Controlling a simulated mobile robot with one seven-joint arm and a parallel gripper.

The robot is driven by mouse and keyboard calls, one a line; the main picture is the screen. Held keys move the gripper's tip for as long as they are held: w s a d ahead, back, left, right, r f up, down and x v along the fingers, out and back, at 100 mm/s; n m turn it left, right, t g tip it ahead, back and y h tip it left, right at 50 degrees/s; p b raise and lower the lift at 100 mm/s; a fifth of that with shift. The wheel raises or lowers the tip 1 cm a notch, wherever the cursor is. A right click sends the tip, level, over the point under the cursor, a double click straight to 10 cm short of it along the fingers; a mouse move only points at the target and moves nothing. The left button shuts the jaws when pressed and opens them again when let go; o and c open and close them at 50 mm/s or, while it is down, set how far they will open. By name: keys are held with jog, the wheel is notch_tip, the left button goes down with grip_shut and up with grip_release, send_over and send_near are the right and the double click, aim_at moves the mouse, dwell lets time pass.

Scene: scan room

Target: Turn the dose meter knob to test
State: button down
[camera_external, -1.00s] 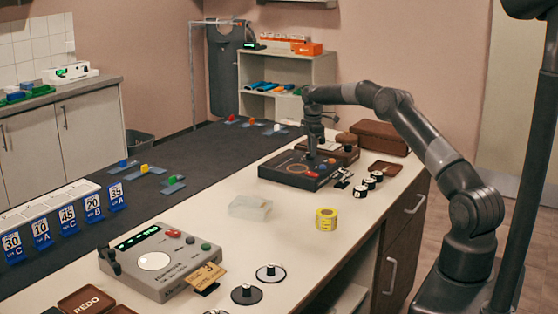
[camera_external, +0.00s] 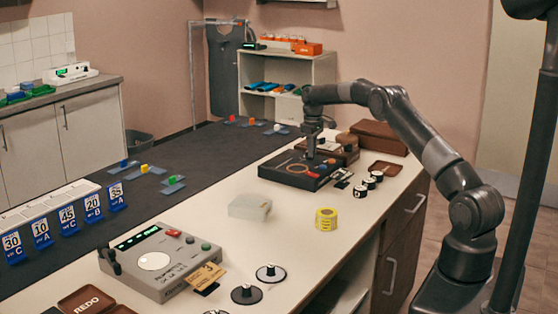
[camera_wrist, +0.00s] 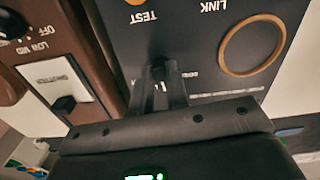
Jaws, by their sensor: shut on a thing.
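A brown meter unit (camera_wrist: 50,50) fills the left of the wrist view, printed OFF, LOW and MID. Its black knob (camera_wrist: 10,24) with a white mark is cut off by the picture edge. Beside it lies a dark panel (camera_wrist: 200,60), printed TEST and LINK, with an orange ring (camera_wrist: 252,45). My gripper (camera_wrist: 163,78) points at this panel below the word TEST and is shut on a small dark part, mostly hidden between the fingers. In the external view my gripper (camera_external: 311,152) is over the dark box (camera_external: 287,171); the knob cannot be made out there.
A grey console (camera_external: 160,262) is at the front left. A brown case (camera_external: 379,137) lies behind. The counter between is partly clear.

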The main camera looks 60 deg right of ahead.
jog(key=m, duration=0.6)
jog(key=shift+a, duration=0.2)
jog(key=m, duration=0.6)
jog(key=shift+w+a+m, duration=0.15)
jog(key=shift+w+m, duration=0.05)
jog(key=shift+m, duration=0.2)
jog(key=c, duration=1.4)
grip_release()
notch_tip(320, 180, up, 11)
